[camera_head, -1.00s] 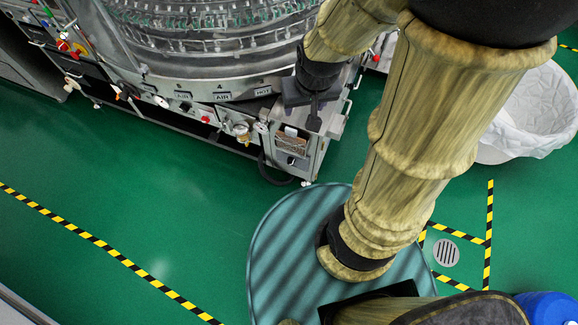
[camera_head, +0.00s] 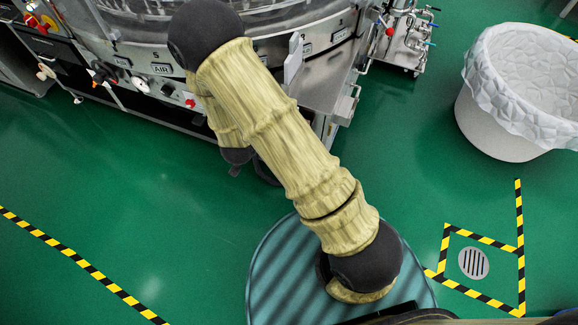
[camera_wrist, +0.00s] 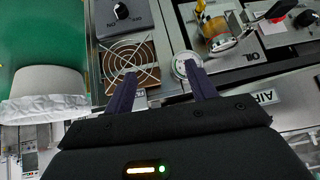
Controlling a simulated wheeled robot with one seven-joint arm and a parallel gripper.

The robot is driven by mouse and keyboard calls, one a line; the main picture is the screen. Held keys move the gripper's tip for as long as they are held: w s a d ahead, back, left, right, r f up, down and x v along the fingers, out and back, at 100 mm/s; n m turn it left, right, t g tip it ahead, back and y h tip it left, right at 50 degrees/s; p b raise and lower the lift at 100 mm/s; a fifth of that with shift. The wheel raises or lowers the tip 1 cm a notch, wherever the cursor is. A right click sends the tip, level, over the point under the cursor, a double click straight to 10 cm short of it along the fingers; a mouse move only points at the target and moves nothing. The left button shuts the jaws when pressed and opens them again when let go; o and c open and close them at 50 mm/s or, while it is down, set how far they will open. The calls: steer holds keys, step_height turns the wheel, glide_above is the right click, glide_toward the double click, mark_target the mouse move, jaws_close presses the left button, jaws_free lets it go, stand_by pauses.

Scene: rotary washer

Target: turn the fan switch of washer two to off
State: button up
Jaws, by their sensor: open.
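The washer (camera_head: 150,65) is the large round metal machine at the top of the head view. In the wrist view, a black knob (camera_wrist: 121,11) with a white pointer mark sits on a grey switch box (camera_wrist: 140,22) at the top left. Lettering beside it looks like an upside-down "ON". I cannot read whether this knob belongs to the fan or to washer two. My gripper (camera_wrist: 158,82) is open and empty, its two dark fingers apart over the panel, below the knob in the picture and not touching it.
A round fan grille (camera_wrist: 130,64) and a pressure gauge (camera_wrist: 187,65) lie near my fingers. A white lined bin (camera_head: 520,95) stands at right. Green floor lies open in front.

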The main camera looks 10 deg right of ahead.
steer(key=s+d+f+t+h+b, duration=0.1)
steer(key=s+f+t+h+b, duration=0.2)
steer(key=f+b, duration=0.6)
steer(key=s+d+f+n+t+h+b, duration=0.1)
steer(key=s+f+t+h+b, duration=0.2)
steer(key=f+b, duration=0.6)
step_height(320, 180, down, 9)
steer(key=shift+s+d+f+n+t+h, duration=0.1)
steer(key=shift+s+d+n+t+h, duration=0.2)
steer(key=shift+s+t, duration=0.7)
steer(key=shift+s, duration=0.2)
steer(key=b+x, duration=0.5)
steer(key=x, duration=1.2)
steer(key=shift+w+f, duration=0.15)
steer(key=shift+f, duration=0.05)
steer(key=shift+d, duration=0.1)
steer(key=c, duration=1)
